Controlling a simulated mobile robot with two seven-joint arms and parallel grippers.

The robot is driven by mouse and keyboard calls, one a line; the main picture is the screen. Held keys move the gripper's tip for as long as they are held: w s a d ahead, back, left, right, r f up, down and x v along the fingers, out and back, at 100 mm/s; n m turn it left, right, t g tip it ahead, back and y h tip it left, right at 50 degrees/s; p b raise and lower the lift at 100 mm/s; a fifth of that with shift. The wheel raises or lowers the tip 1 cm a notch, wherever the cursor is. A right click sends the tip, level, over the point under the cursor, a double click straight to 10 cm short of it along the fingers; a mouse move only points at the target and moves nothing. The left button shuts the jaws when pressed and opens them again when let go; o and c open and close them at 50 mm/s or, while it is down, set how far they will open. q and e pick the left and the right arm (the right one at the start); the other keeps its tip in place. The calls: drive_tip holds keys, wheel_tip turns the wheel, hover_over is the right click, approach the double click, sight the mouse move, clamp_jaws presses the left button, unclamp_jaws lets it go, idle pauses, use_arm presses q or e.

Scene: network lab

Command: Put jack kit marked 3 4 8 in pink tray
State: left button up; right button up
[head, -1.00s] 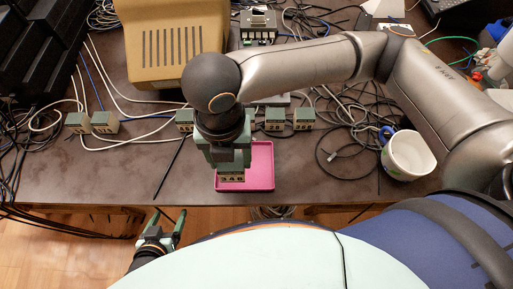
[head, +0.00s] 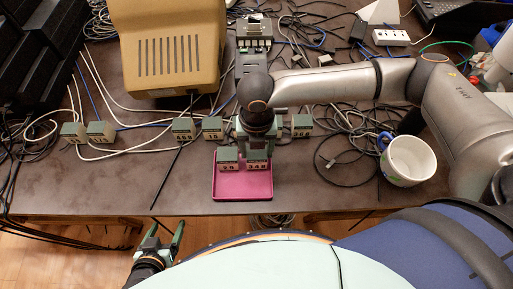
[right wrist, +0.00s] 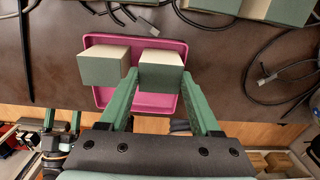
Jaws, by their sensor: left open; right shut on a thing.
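The pink tray (head: 243,190) lies near the table's front edge. My right gripper (head: 258,150) is shut on a green and cream jack kit (head: 258,165) whose label appears to read 348. In the right wrist view this kit (right wrist: 161,76) sits between the fingers (right wrist: 161,95), over the tray's far right part. Whether it rests on the tray floor I cannot tell. A second kit (head: 228,166), its label seemingly 39, stands in the tray to its left; it also shows in the right wrist view (right wrist: 104,70). My left gripper (head: 170,238) is open and empty below the table's front edge.
Several similar kits stand in a row behind the tray, including one at left (head: 183,128) and one at right (head: 301,126). Loose cables (head: 350,155) and a white mug (head: 408,160) lie to the right. A tan vented box (head: 170,50) stands at the back.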

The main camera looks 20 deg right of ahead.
sight(256, 152)
drive_tip(key=shift+f, duration=0.15)
drive_tip(key=o, duration=1.2)
wheel_tip(256, 152, up, 12)
drive_tip(key=p, duration=0.1)
